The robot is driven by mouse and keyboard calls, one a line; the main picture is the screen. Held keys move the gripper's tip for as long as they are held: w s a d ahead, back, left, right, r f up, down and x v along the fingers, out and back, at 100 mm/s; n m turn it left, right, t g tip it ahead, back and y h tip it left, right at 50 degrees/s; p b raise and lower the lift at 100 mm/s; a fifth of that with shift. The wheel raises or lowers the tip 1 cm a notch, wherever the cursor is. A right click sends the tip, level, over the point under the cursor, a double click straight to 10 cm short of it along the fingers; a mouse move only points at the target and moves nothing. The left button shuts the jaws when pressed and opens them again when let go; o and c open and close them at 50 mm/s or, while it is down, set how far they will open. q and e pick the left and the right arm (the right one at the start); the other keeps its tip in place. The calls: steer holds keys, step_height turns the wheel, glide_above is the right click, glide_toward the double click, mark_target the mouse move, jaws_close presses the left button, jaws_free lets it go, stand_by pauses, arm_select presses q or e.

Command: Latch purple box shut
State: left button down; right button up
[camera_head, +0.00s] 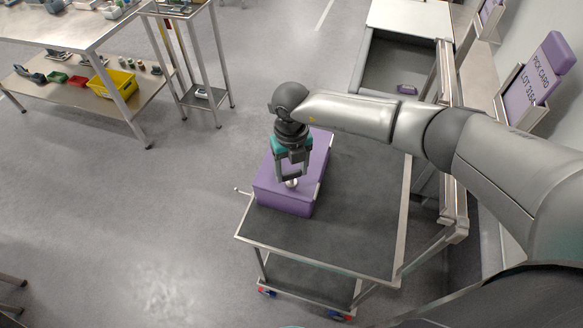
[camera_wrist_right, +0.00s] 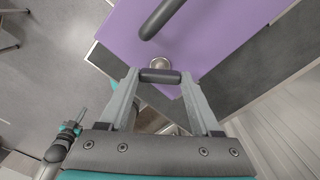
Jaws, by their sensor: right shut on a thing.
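The purple box (camera_head: 283,197) sits on the dark top of a metal cart, its lid down as far as I can see. My right gripper (camera_head: 291,178) reaches down over the box's near side. In the right wrist view, the fingers (camera_wrist_right: 160,77) are shut on a short dark bar that lies between their tips. A round silver knob (camera_wrist_right: 160,63) shows just beyond the bar, against the purple surface. A dark rounded handle (camera_wrist_right: 163,18) lies further up the purple face. Whether the bar belongs to the latch is unclear.
The cart top (camera_head: 340,230) is bare to the right and in front of the box. An open drawer (camera_head: 390,70) with a small purple item stands behind. A purple pick card (camera_head: 540,75) leans at right. Shelved tables with a yellow bin (camera_head: 112,83) stand at left.

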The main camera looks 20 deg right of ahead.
mark_target(291, 173)
steer(key=m, duration=0.4)
steer(key=shift+p, duration=0.4)
steer(key=shift+m+p, duration=0.3)
steer(key=shift+m, duration=1.4)
steer(key=o, duration=1.4)
steer(key=shift+r, duration=0.1)
step_height(291, 173, up, 15)
steer(key=shift+r+b, duration=0.1)
steer(key=shift+b, duration=1.05)
